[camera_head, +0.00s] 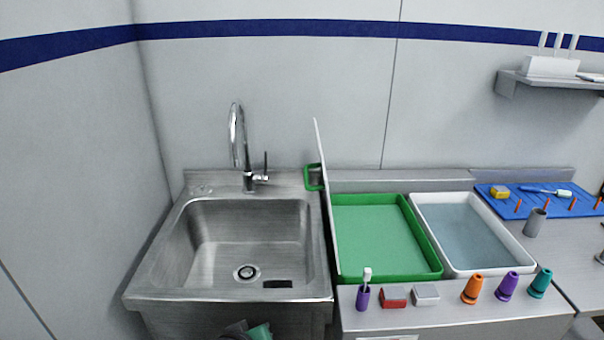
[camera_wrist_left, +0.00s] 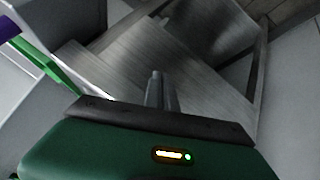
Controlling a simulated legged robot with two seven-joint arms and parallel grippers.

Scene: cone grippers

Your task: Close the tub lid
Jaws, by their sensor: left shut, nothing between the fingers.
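The green tub (camera_head: 432,245) sits on the counter right of the sink, with a pale green inside. Its thin white lid (camera_head: 329,205) stands nearly upright along the tub's left side, seen almost edge-on, so the tub is open. A green handle-like loop (camera_head: 314,177) is on the lid's left face. My left gripper's green body shows at the bottom edge of the head view, low in front of the sink; its fingertips are not clear there. In the left wrist view the left gripper's fingers (camera_wrist_left: 160,88) are together and empty, apart from the lid. My right gripper is not in view.
A steel sink (camera_head: 180,240) with a tall faucet (camera_head: 236,140) is left of the lid. A white tub (camera_head: 490,235) of water stands right of the green one. A purple cup with a brush, red and grey blocks and several coloured cones line the front edge.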

